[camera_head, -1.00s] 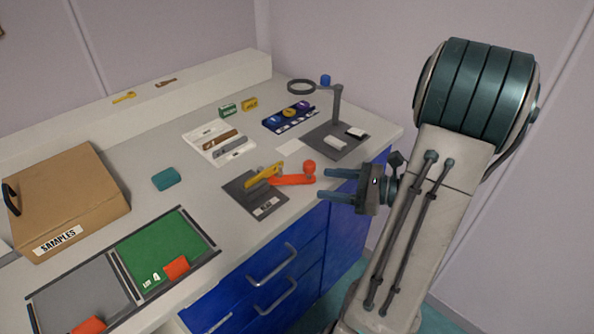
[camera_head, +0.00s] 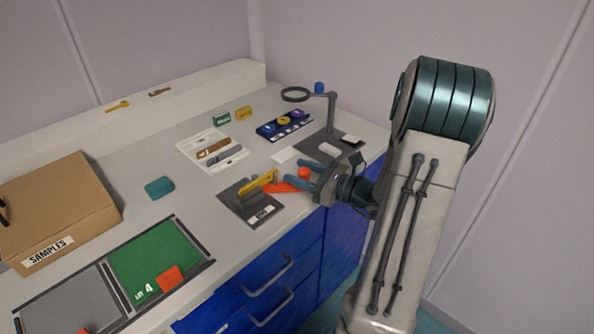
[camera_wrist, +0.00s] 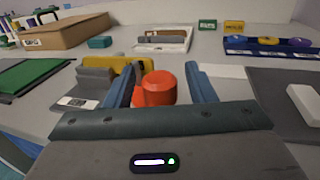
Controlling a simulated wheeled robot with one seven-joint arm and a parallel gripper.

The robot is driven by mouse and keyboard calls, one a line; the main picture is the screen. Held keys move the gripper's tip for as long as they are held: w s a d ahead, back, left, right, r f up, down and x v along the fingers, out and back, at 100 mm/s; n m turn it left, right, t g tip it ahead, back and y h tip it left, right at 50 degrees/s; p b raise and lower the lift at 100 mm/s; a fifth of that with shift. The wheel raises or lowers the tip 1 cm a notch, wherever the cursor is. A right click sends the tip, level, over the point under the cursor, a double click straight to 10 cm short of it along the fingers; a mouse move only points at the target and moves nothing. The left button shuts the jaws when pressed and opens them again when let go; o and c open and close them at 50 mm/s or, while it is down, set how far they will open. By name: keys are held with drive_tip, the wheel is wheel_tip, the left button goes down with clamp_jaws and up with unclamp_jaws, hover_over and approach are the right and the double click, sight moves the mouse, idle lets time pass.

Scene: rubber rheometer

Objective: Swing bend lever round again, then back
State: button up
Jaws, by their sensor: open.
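The bend lever (camera_head: 284,187) is a red-orange arm with a round red knob (camera_head: 304,173) at its end. It lies over the right side of a dark base plate (camera_head: 234,203), which also carries a yellow bar (camera_head: 262,182). My gripper (camera_head: 293,174) is open, with its blue fingers reaching in from the right on either side of the knob. In the wrist view the knob (camera_wrist: 159,88) stands between the two open fingers (camera_wrist: 161,84). Gaps seem to show beside the knob, and I cannot tell whether either finger touches it.
A magnifier stand (camera_head: 332,118) on a dark plate is behind my gripper. A blue tray (camera_head: 284,126) and a white tray with strips (camera_head: 212,149) lie farther back. A teal block (camera_head: 159,187), a samples box (camera_head: 58,211) and a green mat (camera_head: 150,257) are to the left.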

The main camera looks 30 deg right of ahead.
drive_tip(key=shift+w+a, duration=0.4)
drive_tip(key=shift+w, duration=0.1)
clamp_jaws()
